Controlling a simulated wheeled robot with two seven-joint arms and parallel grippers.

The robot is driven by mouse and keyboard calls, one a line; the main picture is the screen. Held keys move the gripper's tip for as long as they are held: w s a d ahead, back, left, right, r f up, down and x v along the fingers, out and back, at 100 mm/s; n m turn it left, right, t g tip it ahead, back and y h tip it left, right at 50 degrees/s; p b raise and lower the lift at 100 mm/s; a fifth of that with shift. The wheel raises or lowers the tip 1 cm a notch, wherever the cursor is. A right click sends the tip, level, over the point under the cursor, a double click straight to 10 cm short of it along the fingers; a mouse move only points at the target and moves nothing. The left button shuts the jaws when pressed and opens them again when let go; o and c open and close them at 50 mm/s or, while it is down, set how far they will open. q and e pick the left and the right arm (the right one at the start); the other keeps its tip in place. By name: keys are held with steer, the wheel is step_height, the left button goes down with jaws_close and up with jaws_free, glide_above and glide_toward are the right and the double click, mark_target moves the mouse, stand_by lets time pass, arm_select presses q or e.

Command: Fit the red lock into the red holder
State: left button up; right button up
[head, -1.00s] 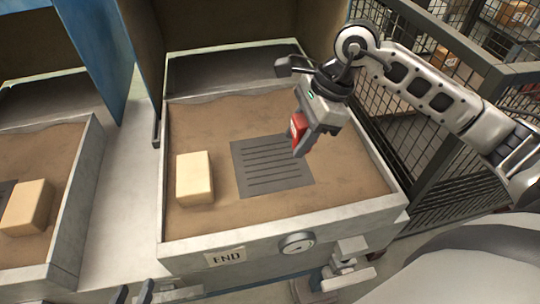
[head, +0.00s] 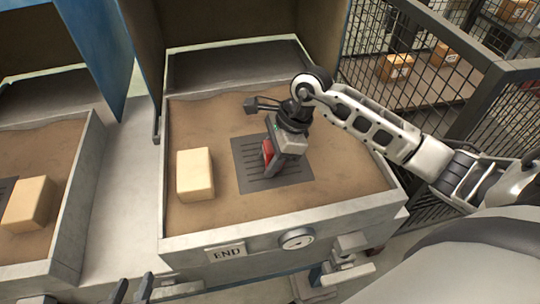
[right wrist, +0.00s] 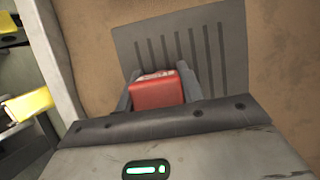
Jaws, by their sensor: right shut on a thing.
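The red lock (head: 267,151) is between the fingers of my right gripper (head: 272,163), low over the dark slotted plate (head: 244,158) in the sand tray. In the right wrist view the lock (right wrist: 157,91) is a red block with pale marks on its top edge, and my right gripper (right wrist: 160,95) is shut on it. I cannot tell whether it touches the plate. My left gripper (head: 132,291) is at the bottom edge, its two dark fingers apart and nothing visible between them. I cannot make out a red holder in any view.
A tan block (head: 195,175) lies on the sand left of the plate. The tray's pale front wall (head: 190,246) carries an END label (head: 226,252) and a round gauge (head: 297,238). A second tray with a tan block (head: 28,203) is at left. A mesh fence (head: 415,90) stands right.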

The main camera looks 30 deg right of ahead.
steer(key=shift+f, duration=0.15)
steer(key=o, duration=1)
